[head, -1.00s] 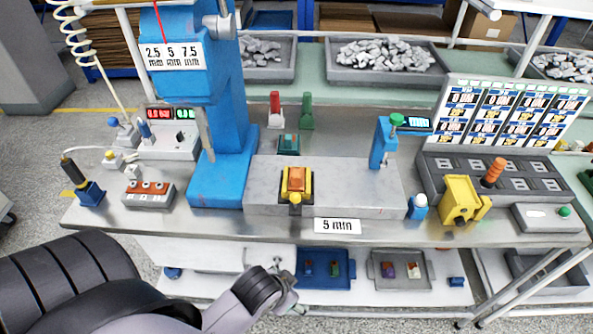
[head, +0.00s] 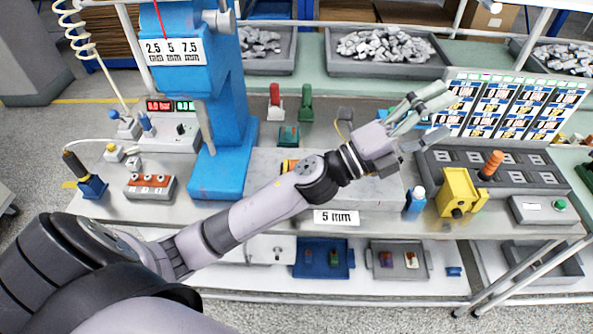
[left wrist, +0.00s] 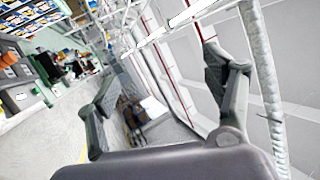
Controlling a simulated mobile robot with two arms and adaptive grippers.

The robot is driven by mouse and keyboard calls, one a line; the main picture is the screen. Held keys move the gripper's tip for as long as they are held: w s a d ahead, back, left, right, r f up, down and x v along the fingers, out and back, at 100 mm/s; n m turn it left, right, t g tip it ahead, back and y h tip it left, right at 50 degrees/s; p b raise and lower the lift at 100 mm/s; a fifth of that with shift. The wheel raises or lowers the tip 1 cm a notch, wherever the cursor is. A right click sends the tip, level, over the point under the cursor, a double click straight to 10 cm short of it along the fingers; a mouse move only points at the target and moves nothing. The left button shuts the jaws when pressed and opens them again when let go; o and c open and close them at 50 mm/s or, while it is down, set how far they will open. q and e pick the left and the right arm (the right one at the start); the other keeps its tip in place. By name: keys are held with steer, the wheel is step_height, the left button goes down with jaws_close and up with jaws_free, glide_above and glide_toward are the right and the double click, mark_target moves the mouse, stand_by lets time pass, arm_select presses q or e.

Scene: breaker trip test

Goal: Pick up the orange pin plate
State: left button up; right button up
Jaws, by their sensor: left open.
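An orange upright peg (head: 493,163) stands on the dark slotted rack (head: 437,177) at the right of the bench. I cannot tell whether it belongs to a plate. Another orange and yellow piece (head: 289,166) on the grey block (head: 262,165) is almost fully hidden behind my left arm. My left gripper (head: 425,110) is open and empty above the bench, left of the orange peg and in front of the label board. Its spread fingers also show in the left wrist view (left wrist: 160,70), with nothing between them. My right gripper is not in view.
A blue press (head: 220,120) stands at left. Shelf trays (head: 323,258) lie below the bench.

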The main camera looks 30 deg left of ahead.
arm_select(q)
steer(key=s+d+m+g+h, duration=0.2)
steer(key=d+m+g+h, duration=0.25)
steer(key=m+g, duration=0.7)
steer(key=m+g+y, duration=0.6)
steer(key=m+y, duration=0.3)
steer(key=y, duration=1.1)
glide_above(297, 163)
step_height(297, 163, down, 10)
steer(key=f+p, duration=0.1)
steer(key=f, duration=0.2)
steer(key=f+p, duration=0.1)
steer(key=f, duration=0.3)
steer(key=w+f+p, duration=0.1)
steer(key=f, duration=0.3)
steer(key=shift+a, duration=0.4)
steer(key=shift+n, duration=0.25)
step_height(297, 163, down, 5)
steer(key=p, duration=0.3)
steer(key=shift+s+r, duration=0.1)
steer(key=shift+r, duration=0.1)
steer(key=shift+f, duration=0.4)
